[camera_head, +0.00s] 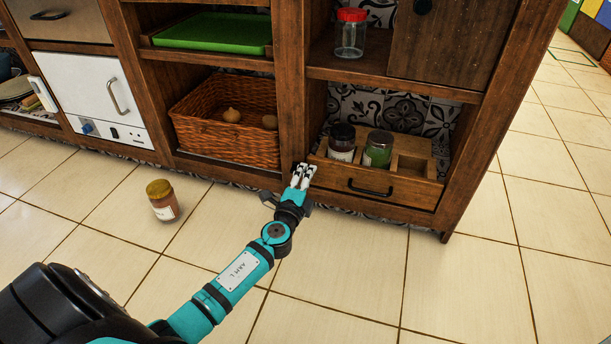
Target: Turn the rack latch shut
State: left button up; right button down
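A wooden spice rack (400,190) with a black bar handle (370,188) on its front sits in the lower right shelf bay. It holds a dark-lidded jar (342,142) and a green-filled jar (378,149), with an empty square slot to their right. My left gripper (302,174) is at the rack's left front edge, by the wooden upright. Its pale fingertips are close together; whether they are shut or touch anything is too small to tell. I cannot make out a latch; the gripper covers that corner. My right gripper is not in view.
A jar with a yellow-brown lid (163,200) stands on the tiled floor, left of my arm. A wicker basket (225,130) fills the bay left of the rack. A red-lidded jar (350,35) stands on the shelf above. The floor right of my arm is clear.

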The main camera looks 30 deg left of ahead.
pick_arm(q)
jog(key=shift+o, duration=0.4)
jog(key=shift+a+r, duration=0.1)
jog(key=shift+r, duration=0.6)
notch_tip(320, 180, up, 9)
jog(key=shift+f, duration=0.15)
